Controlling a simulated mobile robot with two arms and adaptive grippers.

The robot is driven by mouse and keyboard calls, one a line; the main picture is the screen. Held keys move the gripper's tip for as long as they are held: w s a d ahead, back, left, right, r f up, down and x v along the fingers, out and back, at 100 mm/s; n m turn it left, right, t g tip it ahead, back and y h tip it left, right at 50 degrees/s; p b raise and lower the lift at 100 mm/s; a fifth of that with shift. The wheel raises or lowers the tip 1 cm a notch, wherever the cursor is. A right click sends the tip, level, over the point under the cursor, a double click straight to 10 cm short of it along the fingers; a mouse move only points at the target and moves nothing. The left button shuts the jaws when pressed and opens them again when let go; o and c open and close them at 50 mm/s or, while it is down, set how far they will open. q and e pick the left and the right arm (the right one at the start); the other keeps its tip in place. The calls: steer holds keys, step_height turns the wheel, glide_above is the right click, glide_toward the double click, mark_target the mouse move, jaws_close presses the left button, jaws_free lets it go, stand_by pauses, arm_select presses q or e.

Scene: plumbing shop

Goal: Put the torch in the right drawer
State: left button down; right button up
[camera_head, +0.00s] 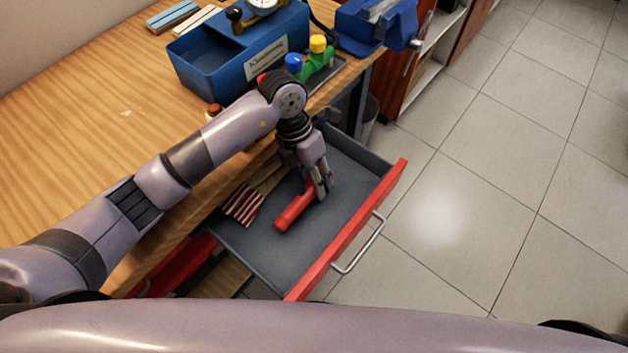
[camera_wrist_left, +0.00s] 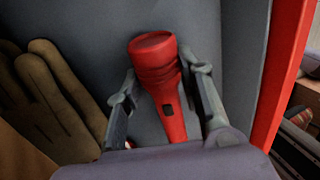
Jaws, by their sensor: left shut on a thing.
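The red torch (camera_head: 293,212) is inside the open drawer (camera_head: 300,255), which has a grey inside and a red front. In the left wrist view the torch (camera_wrist_left: 165,85) lies between the two fingers with its head pointing away from the wrist. My left gripper (camera_head: 322,190) reaches down into the drawer and is shut on the torch. It also shows in the left wrist view (camera_wrist_left: 160,88). I cannot tell whether the torch touches the drawer floor. My right gripper is not in view.
A blue toolbox (camera_head: 215,70) and a blue vise (camera_head: 375,25) stand on the wooden bench (camera_head: 90,110). Tiled floor (camera_head: 470,220) right of the drawer is clear.

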arm_select(q)
steer(key=shift+f, duration=0.9)
steer(key=c, duration=1.1)
jaws_free()
steer(key=shift+f, duration=0.1)
steer(key=shift+r, duration=0.25)
steer(key=b+v, duration=0.1)
steer(key=v, duration=1)
steer(key=shift+a+r, duration=0.2)
steer(key=shift+r, duration=0.15)
